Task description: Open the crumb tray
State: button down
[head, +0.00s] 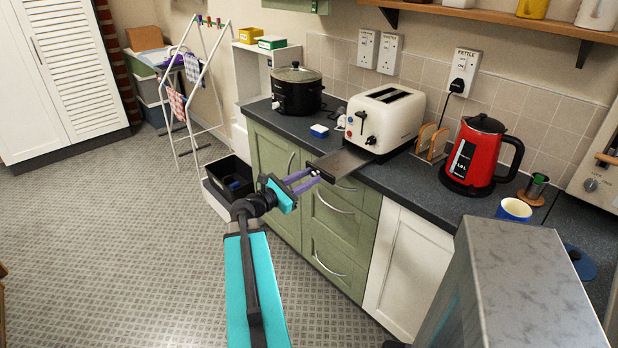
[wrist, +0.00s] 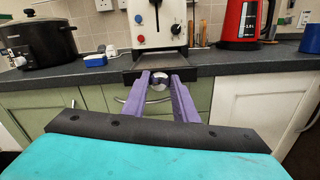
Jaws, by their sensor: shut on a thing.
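The cream toaster (head: 385,115) stands on the dark worktop, with two slots on top. It also shows in the wrist view (wrist: 158,30). Its dark, flat crumb tray (head: 342,162) sticks out well beyond its base and overhangs the worktop's front edge. In the wrist view the tray (wrist: 180,71) lies straight ahead between toaster and fingers. My gripper (head: 314,174) has purple fingers and is shut on the tray's front, at a round pale knob (wrist: 159,82). The tray's inner end is hidden under the toaster.
A black slow cooker (head: 297,91) and a small blue box (head: 319,131) stand left of the toaster. A toast rack (head: 432,143), red kettle (head: 475,155) and blue mug (head: 514,209) stand right. Green drawers (head: 335,235) lie below the tray. The floor (head: 130,250) at left is mostly clear.

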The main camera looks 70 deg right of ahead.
jog(key=shift+s+f, duration=0.1)
jog(key=shift+f, duration=0.05)
jog(key=c, duration=1.7)
grip_release()
jog(key=shift+p+v, duration=1.8)
jog(key=shift+v, duration=5.1)
